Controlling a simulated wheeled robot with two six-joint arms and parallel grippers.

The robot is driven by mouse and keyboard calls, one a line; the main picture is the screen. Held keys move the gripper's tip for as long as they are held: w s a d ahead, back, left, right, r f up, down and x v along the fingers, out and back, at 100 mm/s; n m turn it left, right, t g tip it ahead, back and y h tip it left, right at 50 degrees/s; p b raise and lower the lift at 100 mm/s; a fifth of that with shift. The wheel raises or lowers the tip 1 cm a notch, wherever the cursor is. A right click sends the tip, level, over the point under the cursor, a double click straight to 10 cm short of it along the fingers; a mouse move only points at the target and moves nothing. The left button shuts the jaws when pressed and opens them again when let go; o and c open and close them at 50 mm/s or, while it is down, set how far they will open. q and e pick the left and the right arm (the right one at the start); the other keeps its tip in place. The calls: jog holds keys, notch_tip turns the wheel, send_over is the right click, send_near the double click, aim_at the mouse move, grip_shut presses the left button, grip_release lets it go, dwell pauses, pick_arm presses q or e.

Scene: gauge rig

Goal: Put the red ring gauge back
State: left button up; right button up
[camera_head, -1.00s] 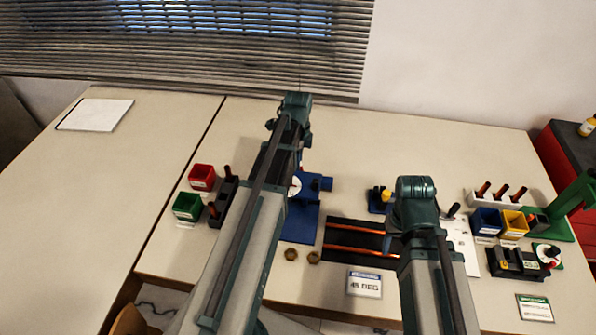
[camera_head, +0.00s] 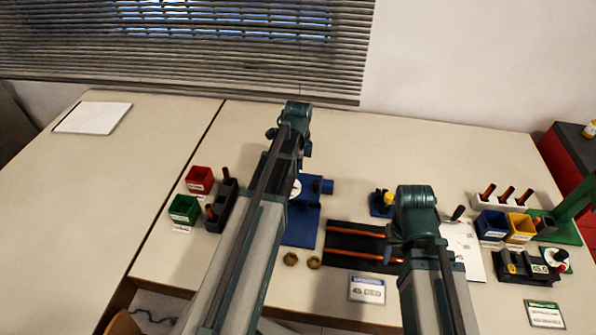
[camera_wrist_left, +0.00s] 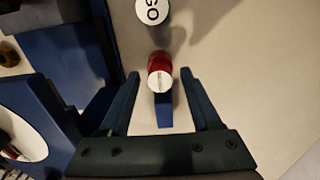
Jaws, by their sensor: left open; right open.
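A red round piece with a white labelled top (camera_wrist_left: 159,72) stands between the fingertips of my left gripper (camera_wrist_left: 160,76) in the left wrist view. It looks like the red ring gauge. The fingers are open and apart from it on both sides. A blue strip (camera_wrist_left: 163,112) shows just below it, between the fingers. In the head view my left arm hides this spot. My right gripper (camera_head: 390,243) is mostly hidden under its own arm, over the dark mat with orange rails (camera_head: 350,232), and I see nothing held in it.
A white disc marked GO (camera_wrist_left: 152,12) stands beyond the red piece. A blue fixture with a dial (camera_head: 302,222) is close to my left arm. Red (camera_head: 200,180) and green (camera_head: 184,209) bins stand left. Blue (camera_head: 491,225) and yellow (camera_head: 519,228) bins stand right.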

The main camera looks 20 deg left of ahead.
pick_arm(q)
jog(key=shift+r, duration=0.1)
notch_tip(320, 180, up, 12)
jog(key=p, duration=1.3)
jog(key=s+d+n, duration=0.5)
jog(key=s+d, duration=0.3)
jog(key=d, duration=0.3)
jog(key=s+d+n+y, duration=0.1)
jog(key=s+d+n, duration=0.5)
jog(key=d, duration=0.5)
jog(key=shift+s+d+r+b, duration=0.15)
jog(key=shift+s+d+b, duration=0.2)
jog(key=shift+s, duration=0.85)
pick_arm(e)
notch_tip(320, 180, up, 12)
jog(key=shift+r, duration=0.15)
